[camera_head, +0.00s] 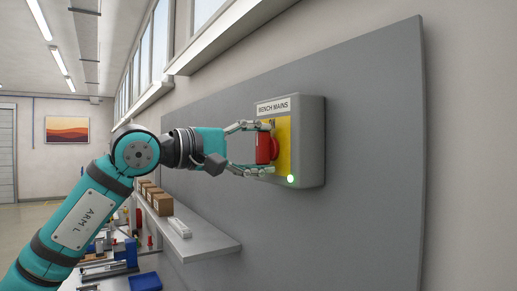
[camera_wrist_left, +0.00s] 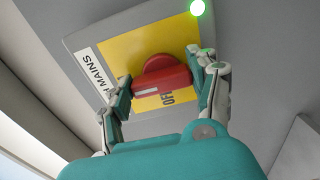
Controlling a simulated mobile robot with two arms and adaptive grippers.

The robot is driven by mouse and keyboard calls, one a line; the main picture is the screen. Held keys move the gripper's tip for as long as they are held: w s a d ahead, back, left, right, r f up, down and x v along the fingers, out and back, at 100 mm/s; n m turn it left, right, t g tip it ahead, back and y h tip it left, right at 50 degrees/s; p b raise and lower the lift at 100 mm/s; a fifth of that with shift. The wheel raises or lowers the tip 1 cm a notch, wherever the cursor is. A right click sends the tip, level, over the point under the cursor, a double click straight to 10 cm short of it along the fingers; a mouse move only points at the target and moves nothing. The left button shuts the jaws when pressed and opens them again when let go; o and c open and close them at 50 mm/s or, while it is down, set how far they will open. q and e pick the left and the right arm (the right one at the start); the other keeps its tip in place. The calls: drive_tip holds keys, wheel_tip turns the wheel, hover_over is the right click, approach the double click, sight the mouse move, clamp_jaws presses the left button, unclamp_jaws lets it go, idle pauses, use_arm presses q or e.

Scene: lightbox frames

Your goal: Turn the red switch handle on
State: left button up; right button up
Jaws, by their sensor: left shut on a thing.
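The red switch handle (camera_head: 264,148) is on the yellow plate (camera_head: 284,145) of a grey box labelled BENCH MAINS (camera_head: 313,140). My left gripper (camera_head: 263,147) is shut on the handle, one finger at its top end and one at its bottom end. In the left wrist view the red handle (camera_wrist_left: 163,80) lies between the two fingertips (camera_wrist_left: 158,84), with a pale stripe toward the label end. Lettering beside it, partly hidden, looks like OFF (camera_wrist_left: 168,97). The handle stands about upright on the box. A green light (camera_head: 291,179) glows at the box's lower corner. My right gripper is not in view.
The box is mounted on a large grey wall panel (camera_head: 375,150). Below and left, a shelf (camera_head: 215,243) carries cardboard boxes (camera_head: 162,204) and a white strip. A workbench with blue items (camera_head: 145,281) is lower. The panel right of the box is clear.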

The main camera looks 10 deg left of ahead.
use_arm(q)
drive_tip(key=shift+f, duration=0.1)
drive_tip(key=o, duration=1.2)
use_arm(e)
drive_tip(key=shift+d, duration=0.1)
use_arm(q)
drive_tip(key=shift+a, duration=0.1)
drive_tip(key=shift+v, duration=5.95)
